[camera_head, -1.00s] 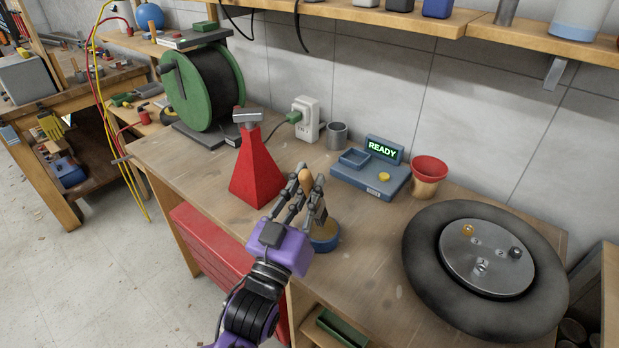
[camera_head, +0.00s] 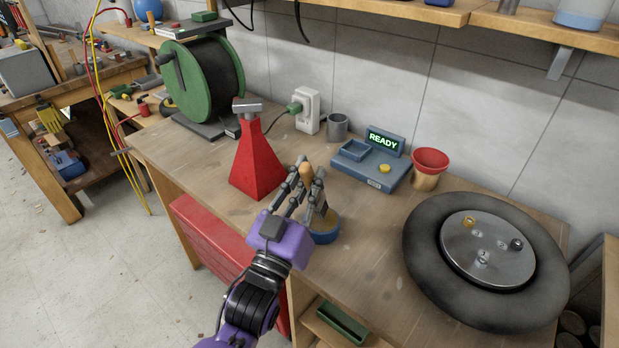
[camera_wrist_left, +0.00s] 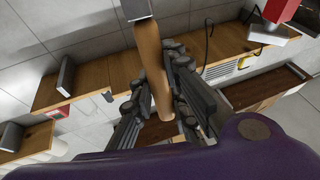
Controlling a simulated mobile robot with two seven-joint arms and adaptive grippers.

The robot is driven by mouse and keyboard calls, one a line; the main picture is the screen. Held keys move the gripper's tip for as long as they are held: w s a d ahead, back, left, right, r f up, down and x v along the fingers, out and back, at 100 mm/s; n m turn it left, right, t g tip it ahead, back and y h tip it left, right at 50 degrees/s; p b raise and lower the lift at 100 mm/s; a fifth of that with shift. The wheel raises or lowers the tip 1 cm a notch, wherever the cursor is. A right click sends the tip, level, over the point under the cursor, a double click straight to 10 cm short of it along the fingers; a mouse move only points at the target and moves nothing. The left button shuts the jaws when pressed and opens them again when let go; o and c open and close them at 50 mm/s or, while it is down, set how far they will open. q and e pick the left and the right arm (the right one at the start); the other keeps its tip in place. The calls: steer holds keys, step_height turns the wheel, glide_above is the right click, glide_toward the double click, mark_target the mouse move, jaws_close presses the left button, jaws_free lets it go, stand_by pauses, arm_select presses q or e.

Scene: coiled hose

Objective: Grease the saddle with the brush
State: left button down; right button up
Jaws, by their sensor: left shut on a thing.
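My left gripper (camera_head: 308,182) is shut on the brush (camera_head: 306,169), whose wooden handle stands up between the fingers. In the left wrist view the brush handle (camera_wrist_left: 153,65) runs between the fingers to a grey metal part at the top edge. In the head view its lower end is at a round blue tin (camera_head: 325,236), partly hidden by my gripper; I cannot tell whether it touches the contents. The grey metal saddle (camera_head: 247,107) tops a red tapered stand (camera_head: 257,165), left of and behind my gripper. My right gripper is out of view.
A green reel (camera_head: 190,85) stands at the back left. A blue device reading READY (camera_head: 370,172), a red-rimmed cup (camera_head: 429,170) and a grey cup (camera_head: 338,127) stand along the wall. A black tyre (camera_head: 430,265) lies at right. Bench between tin and tyre is clear.

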arm_select(q)
steer(key=shift+f, duration=0.55)
stand_by(0.5)
